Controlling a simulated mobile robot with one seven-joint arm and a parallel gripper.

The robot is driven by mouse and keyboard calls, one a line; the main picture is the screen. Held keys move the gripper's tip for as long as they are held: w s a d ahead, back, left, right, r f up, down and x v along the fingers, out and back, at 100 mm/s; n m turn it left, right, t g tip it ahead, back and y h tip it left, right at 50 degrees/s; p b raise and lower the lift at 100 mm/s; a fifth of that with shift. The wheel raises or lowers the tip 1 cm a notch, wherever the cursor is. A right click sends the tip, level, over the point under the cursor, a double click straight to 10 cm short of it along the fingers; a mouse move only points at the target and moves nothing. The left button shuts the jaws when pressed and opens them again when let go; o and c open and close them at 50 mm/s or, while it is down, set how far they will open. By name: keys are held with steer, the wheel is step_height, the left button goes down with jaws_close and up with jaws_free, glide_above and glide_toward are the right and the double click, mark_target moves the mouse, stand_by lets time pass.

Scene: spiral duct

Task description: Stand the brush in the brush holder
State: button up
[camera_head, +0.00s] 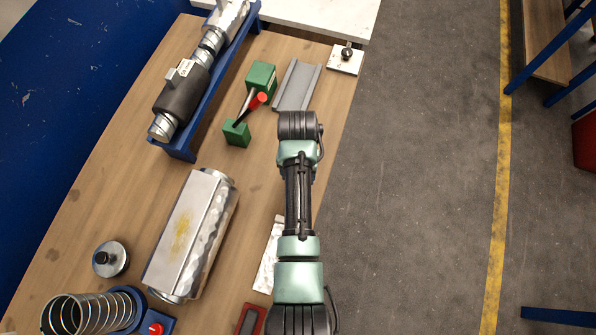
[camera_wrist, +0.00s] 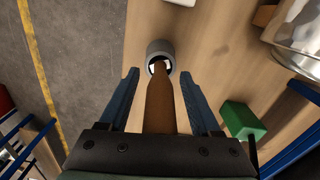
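The brush shows as a long brown wooden handle (camera_wrist: 160,103) in the wrist view, running from near my palm to the brush holder. The brush holder is a grey round cup (camera_wrist: 153,48) on the bench. The far, narrower end of the brush overlaps the holder's dark opening and looks to be inside it; how deep is hidden. My gripper (camera_wrist: 160,78) has its two blue fingers spread on either side of the handle, with a visible gap on both sides. In the head view my arm hides the gripper, brush and holder.
A green clamp-like tool with a red tip (camera_head: 236,134) lies left of my wrist, near a grey channel (camera_head: 292,96). A metal box (camera_head: 190,235) and blue rack with duct parts (camera_head: 185,147) stand farther left. The bench edge and open floor (camera_head: 420,180) are right.

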steer(key=shift+r, duration=0.1)
step_height(320, 180, up, 12)
steer(key=shift+r, duration=0.45)
steer(key=shift+f, duration=0.1)
stand_by(0.8)
